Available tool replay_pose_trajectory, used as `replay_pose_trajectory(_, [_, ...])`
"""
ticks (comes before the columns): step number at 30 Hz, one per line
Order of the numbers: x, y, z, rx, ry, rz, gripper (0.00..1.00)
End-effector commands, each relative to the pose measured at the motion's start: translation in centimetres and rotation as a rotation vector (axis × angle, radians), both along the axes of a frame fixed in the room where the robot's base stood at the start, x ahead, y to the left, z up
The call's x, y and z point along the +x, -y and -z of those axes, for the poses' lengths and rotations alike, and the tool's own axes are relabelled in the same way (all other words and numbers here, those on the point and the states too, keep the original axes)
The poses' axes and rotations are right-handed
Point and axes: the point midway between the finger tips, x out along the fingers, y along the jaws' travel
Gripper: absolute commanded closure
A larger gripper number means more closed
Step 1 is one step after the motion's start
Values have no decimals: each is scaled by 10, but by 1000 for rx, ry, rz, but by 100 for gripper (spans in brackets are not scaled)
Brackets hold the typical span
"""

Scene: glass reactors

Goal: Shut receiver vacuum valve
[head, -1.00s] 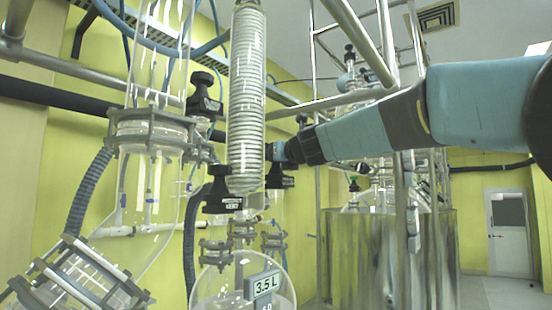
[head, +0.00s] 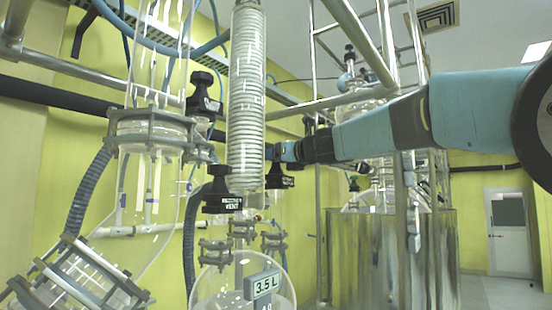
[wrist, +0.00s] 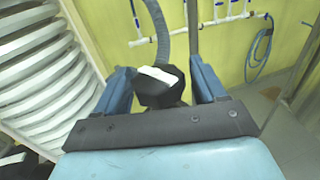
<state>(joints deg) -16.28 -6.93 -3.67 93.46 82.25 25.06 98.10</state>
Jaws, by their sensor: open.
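A black valve knob (head: 280,177) with a small label hangs just right of the coiled glass condenser; its lettering is too small to read. Another black knob (head: 222,197), with a label that seems to read "vent", sits lower left at the condenser's foot. My gripper (head: 272,152) is right behind the condenser, just above the right-hand knob, its tips partly hidden. In the wrist view my gripper (wrist: 158,66) is open, with a black knob (wrist: 160,90) bearing a white label patch between its blue fingers. I cannot tell whether they touch it.
The coiled condenser (head: 246,100) stands close left of my gripper, and its coils (wrist: 45,70) fill the wrist view's left side. A round glass flask (head: 243,285) marked 3.5 L is below. A third black knob (head: 204,95) is higher left. Metal frame poles stand behind my arm.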

Motion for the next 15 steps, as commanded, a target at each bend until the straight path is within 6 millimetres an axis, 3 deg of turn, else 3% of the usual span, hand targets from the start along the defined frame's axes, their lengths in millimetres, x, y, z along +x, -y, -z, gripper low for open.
replay_pose_trajectory(15, [2, 0, 0, 0, -1, -343, 30])
